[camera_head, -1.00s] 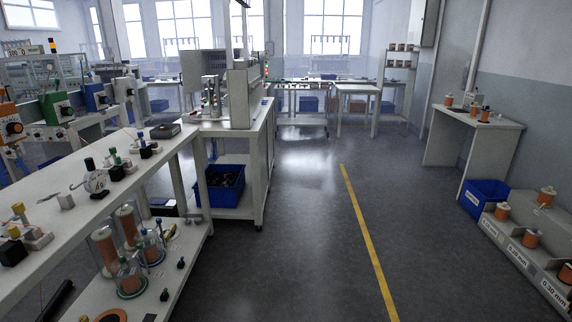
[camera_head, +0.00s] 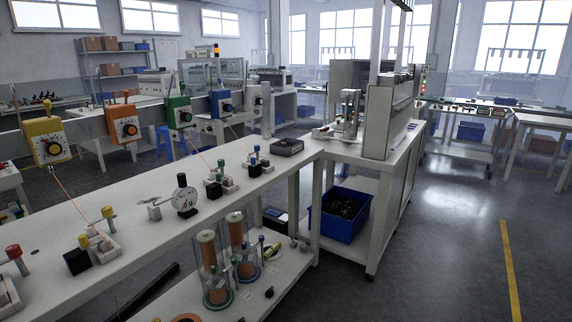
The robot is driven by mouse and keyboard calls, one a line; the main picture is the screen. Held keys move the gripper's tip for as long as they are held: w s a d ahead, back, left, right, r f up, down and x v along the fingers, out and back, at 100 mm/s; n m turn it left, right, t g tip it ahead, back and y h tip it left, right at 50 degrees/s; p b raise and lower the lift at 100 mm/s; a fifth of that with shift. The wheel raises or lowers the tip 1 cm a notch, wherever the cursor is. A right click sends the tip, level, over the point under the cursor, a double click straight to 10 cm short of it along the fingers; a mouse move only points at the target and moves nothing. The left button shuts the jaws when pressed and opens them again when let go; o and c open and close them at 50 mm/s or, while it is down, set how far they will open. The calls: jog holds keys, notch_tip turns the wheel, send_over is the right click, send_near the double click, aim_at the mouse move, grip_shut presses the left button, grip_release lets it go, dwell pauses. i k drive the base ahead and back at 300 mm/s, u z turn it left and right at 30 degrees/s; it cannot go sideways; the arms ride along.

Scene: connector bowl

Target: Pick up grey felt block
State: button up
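I cannot pick out the grey felt block for certain. A small light grey block (camera_head: 154,211) with a thin hook lies on the long white bench (camera_head: 138,246), left of a round white dial gauge (camera_head: 184,197). It is too small to tell its material. A dark grey open box (camera_head: 287,147) sits at the bench's far end. Small black and light blocks with coloured knobs stand along the bench. My gripper is not in view.
Glass-covered orange spools (camera_head: 208,263) stand on the lower shelf. A blue bin (camera_head: 340,214) sits under the neighbouring table. Coloured dial units, including an orange one (camera_head: 125,128), line the bench's far side. Open floor (camera_head: 440,240) with a yellow line lies at right.

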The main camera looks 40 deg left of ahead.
aim_at(266, 163)
jog(key=z, duration=0.05)
jog(key=i, duration=1.3)
jog(key=u, duration=2.3)
jog(key=i, duration=1.5)
jog(key=z, duration=1.3)
